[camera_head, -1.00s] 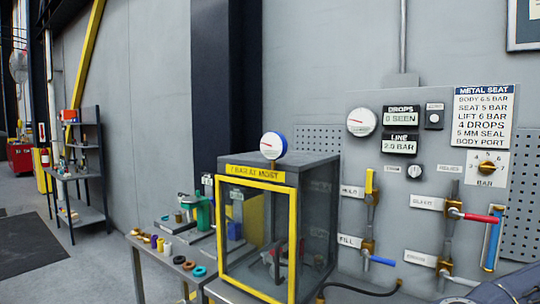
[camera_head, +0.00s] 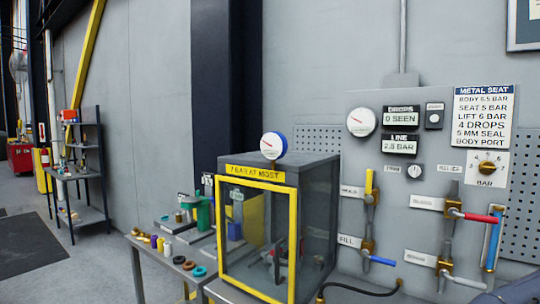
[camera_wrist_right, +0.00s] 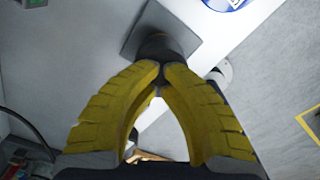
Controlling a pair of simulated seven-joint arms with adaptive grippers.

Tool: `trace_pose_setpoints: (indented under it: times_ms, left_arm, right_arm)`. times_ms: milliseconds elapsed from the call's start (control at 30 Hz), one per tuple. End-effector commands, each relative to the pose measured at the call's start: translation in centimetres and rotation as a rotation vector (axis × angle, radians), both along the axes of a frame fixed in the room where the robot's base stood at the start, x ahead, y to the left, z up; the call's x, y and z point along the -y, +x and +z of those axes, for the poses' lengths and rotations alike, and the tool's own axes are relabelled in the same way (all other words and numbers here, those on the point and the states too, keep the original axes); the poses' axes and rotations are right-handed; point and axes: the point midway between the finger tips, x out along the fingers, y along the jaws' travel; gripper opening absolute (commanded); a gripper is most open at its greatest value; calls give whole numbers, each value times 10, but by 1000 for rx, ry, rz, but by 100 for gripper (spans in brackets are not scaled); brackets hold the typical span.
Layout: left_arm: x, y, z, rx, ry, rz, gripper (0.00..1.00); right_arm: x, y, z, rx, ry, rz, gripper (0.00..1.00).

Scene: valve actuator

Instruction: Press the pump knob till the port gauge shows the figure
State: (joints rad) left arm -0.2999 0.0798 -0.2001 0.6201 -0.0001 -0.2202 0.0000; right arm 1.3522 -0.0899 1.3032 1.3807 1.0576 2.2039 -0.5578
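In the right wrist view, my right gripper (camera_wrist_right: 160,68) has its yellow fingers brought together at the tips. The tips are at a dark round knob (camera_wrist_right: 157,46) on a grey square plate; I cannot tell whether they touch it. This may be the pump knob. A blue-rimmed white disc (camera_wrist_right: 228,3) is cut off at the top. In the head view, a blue-backed dial gauge (camera_head: 273,146) stands on the yellow-framed box; its figure is too small to read. A second dial (camera_head: 361,122) is on the wall panel. Neither gripper shows in the head view.
The line display (camera_head: 399,145) seems to read 2.5 bar; the drops display (camera_head: 401,118) reads 0 seen. A metal seat card (camera_head: 484,116) lists pressures. Red (camera_head: 481,218) and blue (camera_head: 382,260) valve handles jut out. A side table (camera_head: 155,245) holds small parts.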

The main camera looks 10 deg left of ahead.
Motion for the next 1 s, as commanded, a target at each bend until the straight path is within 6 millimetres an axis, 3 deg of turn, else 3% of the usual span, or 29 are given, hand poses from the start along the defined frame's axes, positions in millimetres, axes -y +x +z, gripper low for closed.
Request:
trace_pose_setpoints:
  times_ms: [1000]
  left_arm:
    - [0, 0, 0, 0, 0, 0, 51]
  right_arm:
    - [0, 0, -27, -2, 2, 0, 0]
